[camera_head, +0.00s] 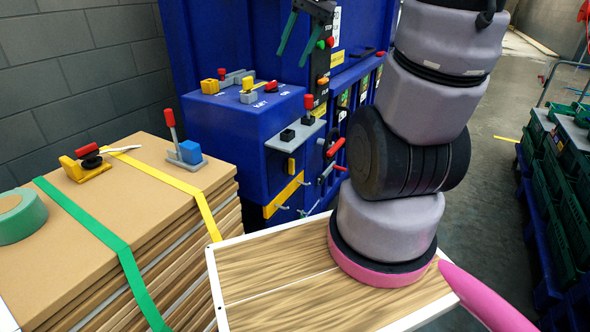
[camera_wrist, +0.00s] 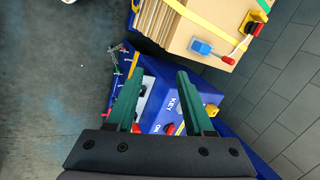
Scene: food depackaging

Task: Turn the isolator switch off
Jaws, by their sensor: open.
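Several switches sit on the blue machine (camera_head: 225,125), and I cannot tell for certain which is the isolator switch. A yellow knob on a grey base (camera_head: 248,93) stands on the top by a "KEY" label (camera_head: 260,104). A small red handle (camera_head: 271,86) lies beside it. The label also shows in the wrist view (camera_wrist: 170,103), with "ON" lettering (camera_wrist: 158,127) near a red knob (camera_wrist: 169,129) partly hidden by a finger. My gripper (camera_head: 291,60) has green fingers, open and empty, above the machine top. In the wrist view its fingers (camera_wrist: 157,74) are apart over the machine.
A stack of cardboard sheets (camera_head: 150,215) on the left carries a red-and-yellow switch (camera_head: 85,165), a red lever with a blue block (camera_head: 188,150) and green tape (camera_head: 20,215). Green crates (camera_head: 565,200) stand right.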

